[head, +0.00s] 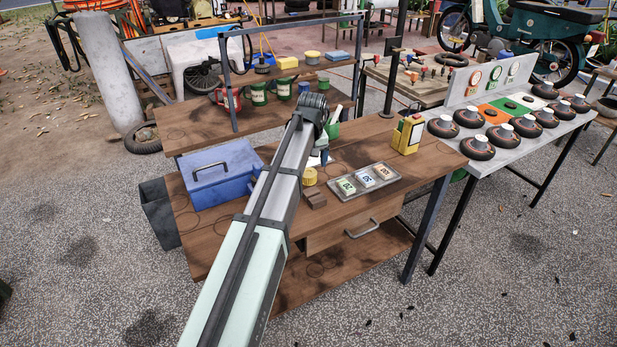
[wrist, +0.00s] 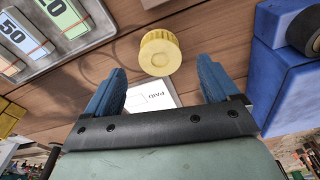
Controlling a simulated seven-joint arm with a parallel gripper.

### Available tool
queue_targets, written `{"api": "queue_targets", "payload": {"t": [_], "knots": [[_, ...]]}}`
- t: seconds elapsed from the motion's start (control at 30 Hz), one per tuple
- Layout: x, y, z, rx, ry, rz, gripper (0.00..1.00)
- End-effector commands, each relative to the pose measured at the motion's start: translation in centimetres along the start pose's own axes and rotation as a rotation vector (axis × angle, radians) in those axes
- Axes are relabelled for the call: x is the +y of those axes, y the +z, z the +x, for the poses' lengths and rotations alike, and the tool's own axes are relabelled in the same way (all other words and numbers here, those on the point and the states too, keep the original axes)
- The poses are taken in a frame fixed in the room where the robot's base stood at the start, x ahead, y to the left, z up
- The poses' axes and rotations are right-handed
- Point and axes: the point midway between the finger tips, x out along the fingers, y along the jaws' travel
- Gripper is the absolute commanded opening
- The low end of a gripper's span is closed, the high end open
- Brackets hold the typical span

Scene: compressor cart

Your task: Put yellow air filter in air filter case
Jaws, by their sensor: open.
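The yellow air filter (wrist: 160,52) is a short ribbed cylinder standing on the wooden bench. In the head view it (head: 309,177) is between the blue toolbox and the money tray. My gripper (wrist: 162,70) is open and empty, with its two blue fingers either side of the filter's near side in the picture. The filter appears beyond the fingertips, and I see no contact. In the head view my arm partly hides the gripper (head: 322,158). I cannot tell with certainty which object is the air filter case.
The blue toolbox (head: 220,178) stands left of my arm. A white paper marked PAID (wrist: 150,97) lies under the gripper. A raised shelf (head: 290,72) holds cans and containers.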

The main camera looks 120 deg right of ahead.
Motion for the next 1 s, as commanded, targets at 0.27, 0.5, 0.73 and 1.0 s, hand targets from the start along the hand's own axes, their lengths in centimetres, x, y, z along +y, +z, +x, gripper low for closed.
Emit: {"api": "queue_targets", "payload": {"t": [0.27,0.5,0.73,1.0], "knots": [[-0.1,0.2,3.5,-0.001,-0.001,-0.001,0.88],[0.0,0.1,4.1,0.001,0.000,-0.001,0.88],[0.0,0.2,4.0,0.001,0.000,-0.001,0.73],[0.0,0.2,4.0,0.000,0.000,0.000,0.47]]}}
